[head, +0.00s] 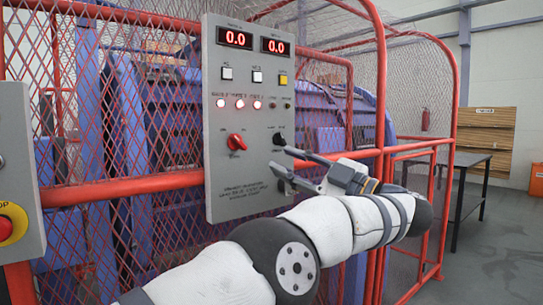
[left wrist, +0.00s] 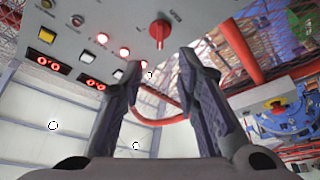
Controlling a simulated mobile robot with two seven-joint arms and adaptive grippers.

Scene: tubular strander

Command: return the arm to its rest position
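My left arm (head: 330,225) reaches across the lower middle of the head view. Its gripper (head: 286,162) is in front of the lower right part of a grey control panel (head: 225,175), near a black knob (head: 279,139). The two fingers are apart with nothing between them; I cannot tell whether they touch the panel. In the left wrist view the gripper (left wrist: 158,65) is open and empty, with a red knob (left wrist: 160,30) beyond the fingertips. That red knob (head: 236,142) is also on the panel in the head view. My right gripper is not in view.
Red rails and mesh (head: 120,188) enclose blue machinery (head: 125,110) behind the panel. A box with a red stop button (head: 6,228) is at the left edge. A dark table (head: 470,160) stands at the right, with open floor (head: 495,255) before it.

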